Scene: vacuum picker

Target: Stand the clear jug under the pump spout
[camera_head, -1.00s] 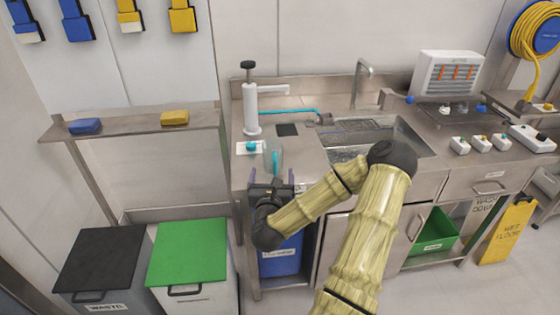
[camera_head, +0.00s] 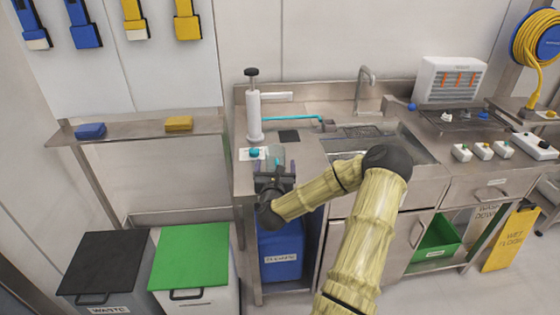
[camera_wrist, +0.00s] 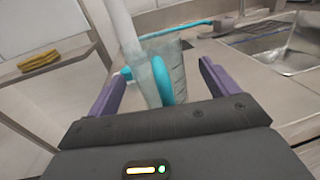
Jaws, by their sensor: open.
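The clear jug (camera_head: 274,156) with a teal handle stands on the steel counter in front of the pump. It also shows in the wrist view (camera_wrist: 176,62), its handle facing my gripper. My gripper (camera_head: 277,170) is open, with its purple fingers spread either side of the jug and a visible gap on each side in the wrist view. The white pump (camera_head: 254,115) with a black knob stands behind the jug, and its spout (camera_head: 279,97) points right, above and beyond the jug. The pump column (camera_wrist: 122,28) also shows in the wrist view. My gripper hides the jug's lower part.
A white card with a teal knob (camera_head: 254,153) lies left of the jug. A dark square pad (camera_head: 289,136) and a teal hose (camera_head: 292,118) lie behind it. The sink (camera_head: 372,138) is to the right. A shelf (camera_head: 145,133) with blue and yellow blocks is left.

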